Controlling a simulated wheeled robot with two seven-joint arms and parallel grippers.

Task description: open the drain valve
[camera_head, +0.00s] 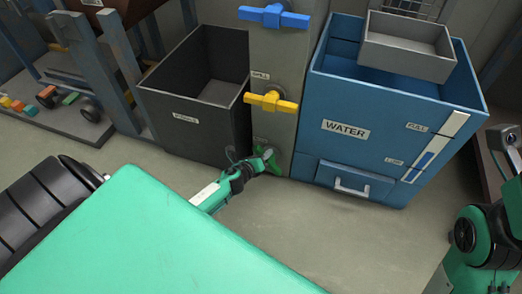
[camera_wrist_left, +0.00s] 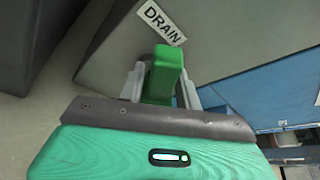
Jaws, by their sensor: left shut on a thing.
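The drain valve's green handle (camera_wrist_left: 166,72) sits under the DRAIN label (camera_wrist_left: 161,22) in the left wrist view. My left gripper (camera_wrist_left: 160,90) is shut on this handle, one finger on each side. In the head view the green handle (camera_head: 271,163) shows low on the grey panel (camera_head: 279,65), slanting down to the right. My left gripper (camera_head: 257,163) reaches it from the left and partly hides it. The valve's stem behind the handle is mostly hidden.
A yellow valve handle (camera_head: 272,101) and a blue one (camera_head: 273,15) lie level above on the panel. A dark open bin (camera_head: 190,121) stands left, a blue WATER tank (camera_head: 395,125) right. A grey tray (camera_head: 405,44) sits at the tank's top. Floor in front is clear.

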